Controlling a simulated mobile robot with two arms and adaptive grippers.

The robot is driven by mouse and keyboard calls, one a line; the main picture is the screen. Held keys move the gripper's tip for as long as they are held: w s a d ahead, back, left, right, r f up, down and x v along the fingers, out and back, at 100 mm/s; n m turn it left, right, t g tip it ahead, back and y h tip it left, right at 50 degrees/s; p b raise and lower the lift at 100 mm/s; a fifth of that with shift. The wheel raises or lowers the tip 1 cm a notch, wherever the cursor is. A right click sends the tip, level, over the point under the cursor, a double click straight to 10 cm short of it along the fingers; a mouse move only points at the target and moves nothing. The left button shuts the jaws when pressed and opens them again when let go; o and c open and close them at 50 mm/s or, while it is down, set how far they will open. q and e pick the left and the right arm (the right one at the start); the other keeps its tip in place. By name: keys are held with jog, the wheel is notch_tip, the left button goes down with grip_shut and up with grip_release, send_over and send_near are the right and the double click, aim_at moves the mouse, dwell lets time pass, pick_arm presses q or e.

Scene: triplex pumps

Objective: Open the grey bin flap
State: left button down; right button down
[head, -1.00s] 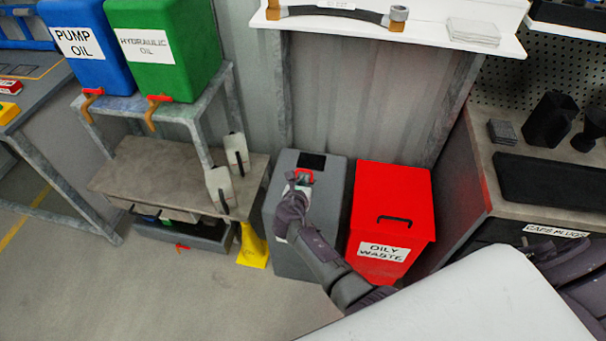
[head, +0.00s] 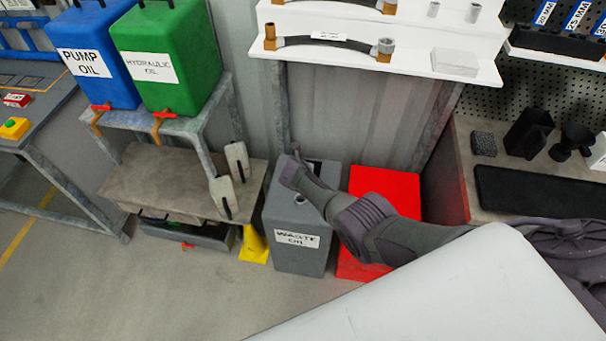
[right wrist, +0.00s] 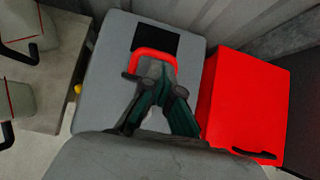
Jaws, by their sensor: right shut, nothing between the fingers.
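The grey bin (head: 285,225), labelled "WASTE OIL", stands on the floor, and its top fills the middle of the right wrist view (right wrist: 105,75). A red handle (right wrist: 152,52) arches over the bin's top, just in front of a black square patch (right wrist: 165,40). I cannot tell whether that patch is an opening or how far the flap is raised. My right gripper (head: 288,172) is over the top of the bin. In the right wrist view its fingers (right wrist: 158,80) are shut and empty, close to the red handle; contact is unclear. My left gripper is not in view.
A red bin (right wrist: 240,100) stands close on the right, partly behind my right arm. On the left are a low bench (head: 165,180) with two white jugs and a yellow cone (head: 253,245). A white shelf (head: 420,62) is above.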

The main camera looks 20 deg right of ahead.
jog(key=shift+w+d+f+b, duration=0.4)
jog(key=shift+b, duration=0.1)
jog(key=w+d+b, duration=0.2)
jog(key=w, duration=0.1)
jog(key=shift+w, duration=0.1)
dwell(0.4)
